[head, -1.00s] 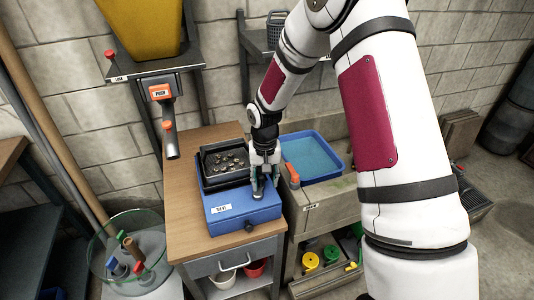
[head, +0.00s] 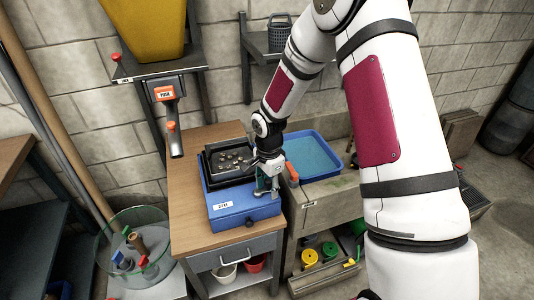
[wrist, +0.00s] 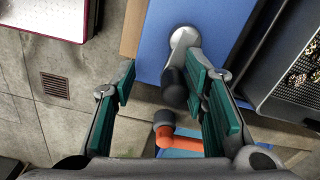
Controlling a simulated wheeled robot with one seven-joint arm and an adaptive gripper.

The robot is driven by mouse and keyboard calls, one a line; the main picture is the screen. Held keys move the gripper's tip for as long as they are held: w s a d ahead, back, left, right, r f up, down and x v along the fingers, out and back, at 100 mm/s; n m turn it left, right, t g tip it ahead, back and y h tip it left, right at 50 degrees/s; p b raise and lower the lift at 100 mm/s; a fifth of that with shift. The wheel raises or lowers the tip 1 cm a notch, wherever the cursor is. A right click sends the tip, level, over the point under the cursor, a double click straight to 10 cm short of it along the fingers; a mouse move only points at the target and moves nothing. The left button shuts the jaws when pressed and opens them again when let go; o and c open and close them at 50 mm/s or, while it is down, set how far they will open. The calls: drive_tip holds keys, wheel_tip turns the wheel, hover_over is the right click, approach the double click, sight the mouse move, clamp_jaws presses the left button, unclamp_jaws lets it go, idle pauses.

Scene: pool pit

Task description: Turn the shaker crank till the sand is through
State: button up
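The shaker is a blue box (head: 246,210) on a wooden-topped bench, with a black tray (head: 210,178) of pale lumps on its rear part. The tray's edge also shows at the right of the wrist view (wrist: 262,72). The metal crank (wrist: 183,42) lies over the blue box and ends in a black knob (wrist: 174,88). My gripper (head: 267,190) is low over the box's right front. In the wrist view my gripper (wrist: 162,82) is open with the knob between its fingers, close to the right finger. Whether they touch, I cannot tell. Sand under the lumps cannot be made out.
An orange lever (head: 292,173) stands close to the right of my gripper. A blue basin (head: 312,157) sits right of the bench. An orange-marked dispenser (head: 165,93) hangs behind at the left. A glass bin (head: 130,250) stands on the left. The bench's left strip is clear.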

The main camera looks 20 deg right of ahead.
sight(269, 181)
wheel_tip(269, 181, up, 14)
drive_tip(key=m, duration=0.1)
drive_tip(key=shift+s+a+f+p, duration=0.15)
drive_tip(key=shift+s+a+p, duration=0.2)
drive_tip(key=shift+s+a, duration=0.1)
idle(0.4)
drive_tip(key=f+n, duration=0.1)
drive_tip(key=f, duration=0.3)
drive_tip(key=w+f+n+p, duration=0.1)
drive_tip(key=f+n, duration=0.1)
drive_tip(key=f, duration=0.3)
drive_tip(key=d+f+n+p, duration=0.1)
drive_tip(key=f, duration=0.3)
drive_tip(key=shift+w+d+f, duration=0.1)
drive_tip(key=shift+w+f, duration=0.3)
